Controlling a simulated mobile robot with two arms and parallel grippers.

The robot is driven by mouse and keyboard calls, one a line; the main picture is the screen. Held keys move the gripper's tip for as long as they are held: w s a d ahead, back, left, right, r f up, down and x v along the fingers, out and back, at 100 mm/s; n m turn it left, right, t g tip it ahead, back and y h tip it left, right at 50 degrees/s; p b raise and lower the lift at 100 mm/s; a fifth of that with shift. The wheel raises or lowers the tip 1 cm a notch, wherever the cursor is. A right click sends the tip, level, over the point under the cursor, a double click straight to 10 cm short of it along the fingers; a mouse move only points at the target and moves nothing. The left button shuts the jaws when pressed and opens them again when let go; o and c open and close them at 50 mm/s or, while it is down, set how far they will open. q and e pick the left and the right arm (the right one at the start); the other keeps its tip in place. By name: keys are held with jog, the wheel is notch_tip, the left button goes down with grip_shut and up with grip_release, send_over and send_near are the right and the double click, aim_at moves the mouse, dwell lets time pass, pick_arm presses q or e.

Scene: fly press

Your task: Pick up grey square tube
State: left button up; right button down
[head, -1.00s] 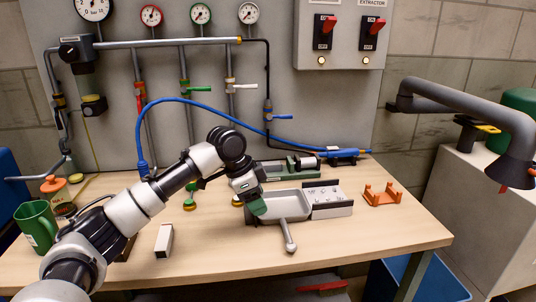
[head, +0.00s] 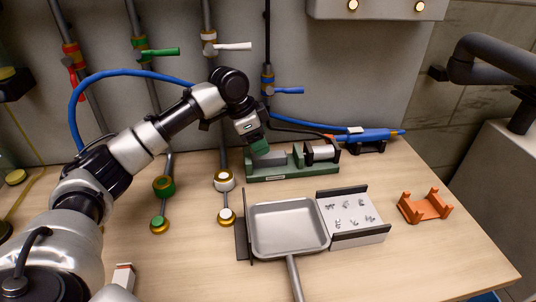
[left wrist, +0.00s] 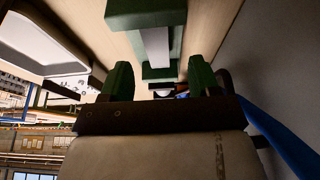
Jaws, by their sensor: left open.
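A grey block-like piece, apparently the grey square tube (head: 268,159), lies in the left part of the green fixture (head: 290,174) at the back of the bench. In the left wrist view the grey piece (left wrist: 155,48) runs between green blocks, ahead of my fingers. My left gripper (head: 259,147) is open just above the piece, its green fingertips hiding part of it. In the left wrist view the fingers (left wrist: 160,80) are spread with nothing between them. My right gripper is not in view.
A grey tray (head: 288,226) with a handle and a plate of small parts (head: 350,214) stand in front of the fixture. An orange cradle (head: 425,206) is at right. A blue tool (head: 370,136) lies behind. Valve pipes and a blue hose (head: 110,75) stand close at left.

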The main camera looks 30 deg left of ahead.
aim_at(269, 155)
pick_arm(q)
jog(key=x, duration=0.4)
jog(key=shift+d+f, duration=0.2)
jog(key=shift+d, duration=0.3)
jog(key=shift+w+f, duration=0.15)
jog(key=shift+f, duration=0.25)
jog(key=shift+f+p, duration=0.25)
jog(key=shift+p, duration=0.45)
jog(key=c, duration=1.1)
